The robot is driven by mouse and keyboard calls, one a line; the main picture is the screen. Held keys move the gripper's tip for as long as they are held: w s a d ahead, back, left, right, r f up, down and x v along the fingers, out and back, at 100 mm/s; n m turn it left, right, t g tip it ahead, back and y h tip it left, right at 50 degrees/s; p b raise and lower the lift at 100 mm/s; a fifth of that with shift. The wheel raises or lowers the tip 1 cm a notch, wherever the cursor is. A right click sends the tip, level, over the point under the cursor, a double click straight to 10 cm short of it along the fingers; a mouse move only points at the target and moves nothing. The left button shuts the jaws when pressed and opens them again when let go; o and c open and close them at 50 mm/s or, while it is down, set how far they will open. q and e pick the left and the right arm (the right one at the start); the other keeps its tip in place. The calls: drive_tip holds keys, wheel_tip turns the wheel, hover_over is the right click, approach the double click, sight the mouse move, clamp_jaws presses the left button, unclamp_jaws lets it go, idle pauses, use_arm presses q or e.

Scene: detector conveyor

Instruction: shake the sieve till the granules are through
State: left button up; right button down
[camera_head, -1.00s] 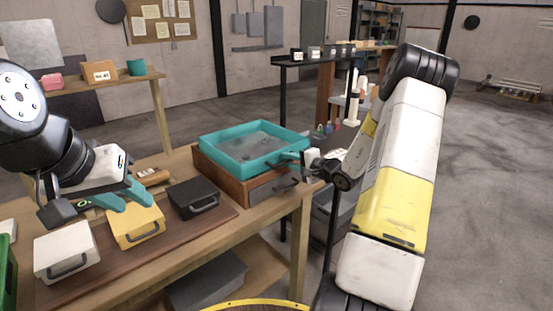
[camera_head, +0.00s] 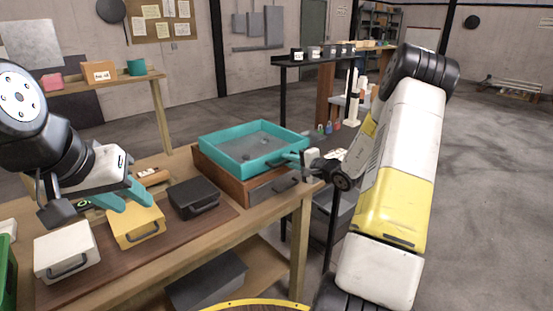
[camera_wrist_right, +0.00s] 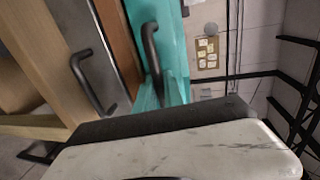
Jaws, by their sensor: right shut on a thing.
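The sieve (camera_head: 222,156) is a square teal frame with a grey mesh floor. It sits over a wooden box (camera_head: 226,182) on the bench. A few dark lumps (camera_head: 248,158) lie on the mesh; finer granules are too small to tell. My right gripper (camera_head: 300,160) is shut on the sieve's handle at its right side. In the right wrist view the black handle (camera_wrist_right: 151,58) shows beside the teal frame (camera_wrist_right: 172,38). My left gripper (camera_head: 126,198) has teal fingers, apart and empty, above the yellow box (camera_head: 137,228).
A grey drawer with a dark handle (camera_head: 287,184) fronts the wooden box, below the sieve. A black box (camera_head: 193,198) and a white box (camera_head: 66,250) stand on the bench to the left. A dark shelf (camera_head: 312,59) rises behind the bench.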

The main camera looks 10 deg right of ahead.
sight(277, 154)
idle(0.8)
drive_tip(key=x, duration=0.3)
drive_tip(key=r+x, duration=0.1)
drive_tip(key=x, duration=0.1)
drive_tip(key=shift+w+a, duration=0.25)
drive_tip(key=shift+w, duration=0.15)
drive_tip(key=shift+w+r, duration=0.1)
drive_tip(key=c, duration=1.7)
unclamp_jaws()
drive_tip(key=shift+w+a, duration=0.1)
drive_tip(key=shift+c, duration=0.2)
drive_tip(key=v, duration=0.7)
drive_tip(key=shift+s+d, duration=0.25)
drive_tip(key=shift+s, duration=0.1)
